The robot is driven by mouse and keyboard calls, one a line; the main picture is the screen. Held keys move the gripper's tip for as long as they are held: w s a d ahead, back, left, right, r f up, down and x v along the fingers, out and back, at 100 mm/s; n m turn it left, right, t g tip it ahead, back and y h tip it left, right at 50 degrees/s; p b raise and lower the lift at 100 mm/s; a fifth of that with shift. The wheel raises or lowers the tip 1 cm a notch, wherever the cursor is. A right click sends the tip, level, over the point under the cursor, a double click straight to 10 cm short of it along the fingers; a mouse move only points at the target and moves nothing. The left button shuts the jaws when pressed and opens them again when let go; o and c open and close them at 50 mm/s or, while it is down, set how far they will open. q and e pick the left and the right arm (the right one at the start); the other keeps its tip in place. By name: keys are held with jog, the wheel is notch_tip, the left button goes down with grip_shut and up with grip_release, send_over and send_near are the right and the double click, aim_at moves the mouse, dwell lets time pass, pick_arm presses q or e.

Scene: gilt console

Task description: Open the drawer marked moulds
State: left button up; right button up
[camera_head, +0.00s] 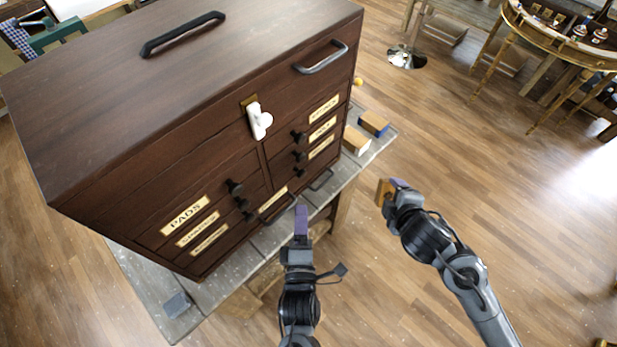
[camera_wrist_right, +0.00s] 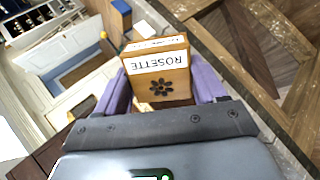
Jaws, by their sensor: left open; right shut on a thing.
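A dark brown drawer chest (camera_head: 150,130) stands on a grey table. Its front carries labelled drawers with dark knobs. The upper left label (camera_head: 185,215) reads PADS. The right-hand labels (camera_head: 323,108) are too small to read surely, so I cannot tell which drawer is marked moulds. No drawer visibly stands out. My left gripper (camera_head: 301,212) is open, its purple finger in front of the chest's lower drawers; I cannot tell whether it touches. My right gripper (camera_head: 388,190) is shut on a wooden block (camera_wrist_right: 160,85) labelled ROSETTE, right of the chest, clear of the table.
Two blocks, one blue-sided (camera_head: 374,122) and one white-sided (camera_head: 356,142), lie on the table (camera_head: 220,287) right of the chest. A white clip-like piece (camera_head: 259,121) sits on the chest's upper front. A curved stand (camera_head: 560,50) is far right. Open floor lies right of the table.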

aim_at(302, 177)
pick_arm(q)
jog(key=w+p, duration=0.1)
jog(key=w, duration=1)
jog(key=shift+w, duration=0.3)
jog(key=shift+c, duration=0.2)
grip_shut()
